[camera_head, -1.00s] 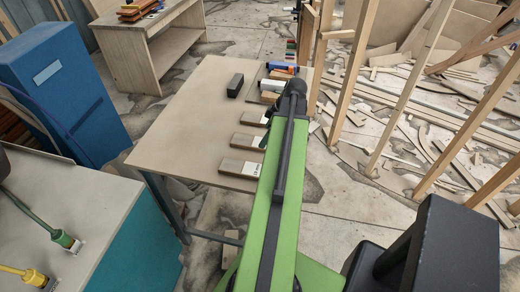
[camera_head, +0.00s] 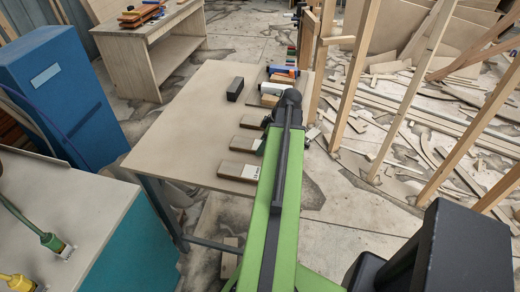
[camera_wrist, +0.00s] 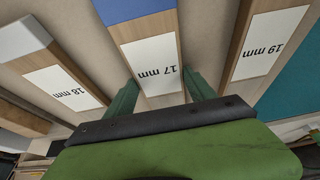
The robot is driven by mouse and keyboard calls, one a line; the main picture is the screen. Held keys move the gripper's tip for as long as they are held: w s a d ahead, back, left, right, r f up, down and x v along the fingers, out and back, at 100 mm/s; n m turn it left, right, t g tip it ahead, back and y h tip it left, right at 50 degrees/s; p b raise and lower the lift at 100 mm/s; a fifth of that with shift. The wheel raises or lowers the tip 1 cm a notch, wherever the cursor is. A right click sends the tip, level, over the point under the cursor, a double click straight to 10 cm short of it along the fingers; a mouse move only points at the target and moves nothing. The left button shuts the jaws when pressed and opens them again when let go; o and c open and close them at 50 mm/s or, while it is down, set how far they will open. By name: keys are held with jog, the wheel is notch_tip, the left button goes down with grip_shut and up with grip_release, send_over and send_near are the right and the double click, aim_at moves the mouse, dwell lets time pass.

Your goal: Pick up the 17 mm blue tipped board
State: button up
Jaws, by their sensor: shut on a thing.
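The 17 mm board (camera_wrist: 145,30) is in the middle of the wrist view. It is light wood with a blue end and a white "17 mm" label that reads upside down. My gripper (camera_wrist: 160,92) has its two green fingers on either side of the board, shut on it near the label. I cannot tell whether the board is clear of the table. The 18 mm board (camera_wrist: 30,38) lies to the left and the 19 mm board (camera_wrist: 270,55) to the right.
The table (camera_head: 190,130) holds several labelled boards, one (camera_head: 238,171) near its front edge, and a dark block (camera_head: 235,89). Wooden posts (camera_head: 350,85) stand to the right, with scrap on the floor behind. A blue cabinet (camera_head: 55,90) stands left. The table's left part is bare.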

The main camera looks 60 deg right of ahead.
jog(key=shift+c, duration=1.1)
jog(key=shift+r, duration=0.1)
